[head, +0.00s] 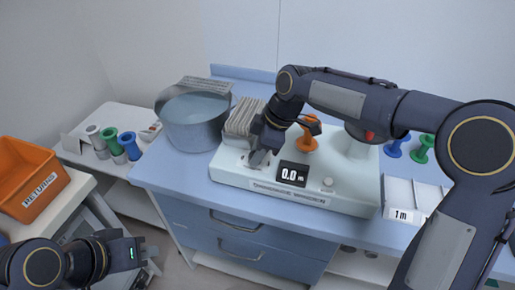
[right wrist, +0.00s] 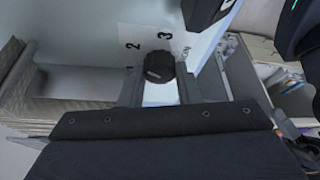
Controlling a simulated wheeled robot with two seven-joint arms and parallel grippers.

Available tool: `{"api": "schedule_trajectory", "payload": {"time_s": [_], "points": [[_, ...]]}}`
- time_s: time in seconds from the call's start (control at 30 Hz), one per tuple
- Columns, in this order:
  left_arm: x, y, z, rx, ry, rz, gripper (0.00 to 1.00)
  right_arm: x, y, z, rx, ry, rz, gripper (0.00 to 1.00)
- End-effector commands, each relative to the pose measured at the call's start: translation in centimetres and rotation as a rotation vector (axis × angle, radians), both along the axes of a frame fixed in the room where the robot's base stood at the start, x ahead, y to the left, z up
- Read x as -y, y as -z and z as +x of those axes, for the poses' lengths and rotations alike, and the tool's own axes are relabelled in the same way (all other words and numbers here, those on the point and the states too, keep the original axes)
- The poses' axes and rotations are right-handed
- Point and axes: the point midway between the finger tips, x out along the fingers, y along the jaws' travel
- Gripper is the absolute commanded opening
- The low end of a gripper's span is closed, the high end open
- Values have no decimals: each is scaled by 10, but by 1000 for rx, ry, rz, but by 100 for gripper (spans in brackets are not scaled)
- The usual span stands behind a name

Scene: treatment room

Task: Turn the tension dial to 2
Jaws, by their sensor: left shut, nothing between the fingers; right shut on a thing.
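The white machine (head: 345,201) stands on the blue cabinet top, with a black display (head: 293,174) reading 0.0 m and an orange spool (head: 307,140) on it. In the right wrist view the black tension dial (right wrist: 158,66) sits between my right gripper's fingers, which are shut on it. The printed figures 2 (right wrist: 131,45) and 3 (right wrist: 164,36) show beside it. I cannot tell where its pointer stands. In the head view my right gripper (head: 258,158) is at the machine's left end and hides the dial. My left gripper (head: 140,252) is shut and empty at lower left.
A grey basin (head: 193,122) and a stack of cards (head: 241,121) stand left of and behind the machine. An orange RETURNS bin (head: 32,178) is at far left, near several spools. Blue and green spools (head: 421,148) and a white tray (head: 398,197) marked 1 m are at right.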

Motion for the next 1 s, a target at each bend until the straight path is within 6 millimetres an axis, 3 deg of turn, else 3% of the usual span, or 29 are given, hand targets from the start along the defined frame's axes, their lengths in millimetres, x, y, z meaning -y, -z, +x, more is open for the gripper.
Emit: {"api": "schedule_trajectory", "payload": {"time_s": [0.4,0.43,0.6,1.0], "points": [[0,0,0,0,0,0,0,0,0,0,1,-7,-1,7],[0,0,0,0,0,0,0,0,0,0,0,-6,-1,31],[0,0,0,0,0,0,0,0,0,0,0,-6,-1,52],[0,0,0,0,0,0,0,0,-1,2,6,-3,1,52]]}}
